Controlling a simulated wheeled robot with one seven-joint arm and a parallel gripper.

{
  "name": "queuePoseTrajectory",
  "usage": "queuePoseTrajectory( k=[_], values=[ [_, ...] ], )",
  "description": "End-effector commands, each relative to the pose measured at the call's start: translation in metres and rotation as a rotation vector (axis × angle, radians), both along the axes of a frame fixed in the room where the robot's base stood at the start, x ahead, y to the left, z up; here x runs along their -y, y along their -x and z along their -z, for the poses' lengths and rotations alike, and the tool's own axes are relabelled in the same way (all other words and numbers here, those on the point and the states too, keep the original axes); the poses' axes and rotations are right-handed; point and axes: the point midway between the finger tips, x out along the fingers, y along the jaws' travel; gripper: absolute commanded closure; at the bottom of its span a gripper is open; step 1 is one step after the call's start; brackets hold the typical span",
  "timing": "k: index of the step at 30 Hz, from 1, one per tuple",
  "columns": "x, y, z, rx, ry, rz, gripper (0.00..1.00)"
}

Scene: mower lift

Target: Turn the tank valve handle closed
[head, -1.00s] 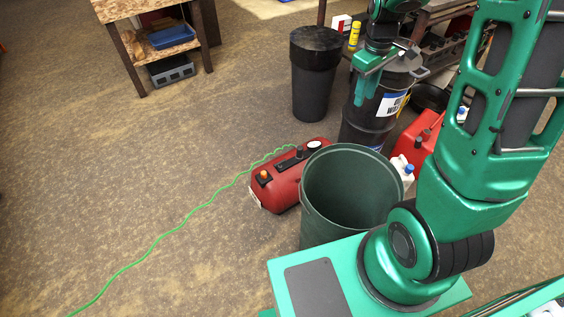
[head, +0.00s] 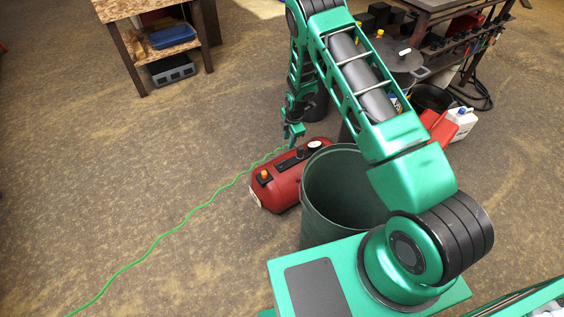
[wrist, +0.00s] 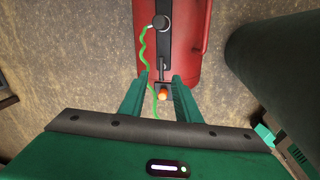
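The red tank (head: 285,188) lies on its side on the carpet, left of the green bin. In the head view an orange knob (head: 264,175) is at its near left end and a pale round gauge (head: 314,144) at its right end. In the wrist view the tank (wrist: 185,45) has a black knob (wrist: 160,22), a thin black lever (wrist: 162,70) and an orange knob (wrist: 162,94). I cannot tell for sure which part is the valve handle. My gripper (head: 293,132) is above the tank's back side. In the wrist view my gripper (wrist: 160,84) is open, the orange knob showing between its fingers.
The dark green bin (head: 322,205) stands close on the tank's right. A green hose (head: 190,212) runs across the floor to the tank. A red can (head: 440,125) and white jug (head: 462,117) stand farther right.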

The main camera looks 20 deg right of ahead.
Motion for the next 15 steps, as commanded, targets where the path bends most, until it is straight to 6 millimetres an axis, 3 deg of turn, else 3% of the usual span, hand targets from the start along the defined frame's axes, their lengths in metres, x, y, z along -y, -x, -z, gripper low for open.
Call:
queuePoseTrajectory(
  k=[1,4,15],
  values=[
    [-0.007,0.001,0.018,0.0,0.001,-0.04,0.7],
    [-0.017,0.001,0.04,0.006,-0.001,-0.106,0.7],
    [-0.027,-0.001,0.078,0.012,-0.002,-0.159,0.7]
  ],
)
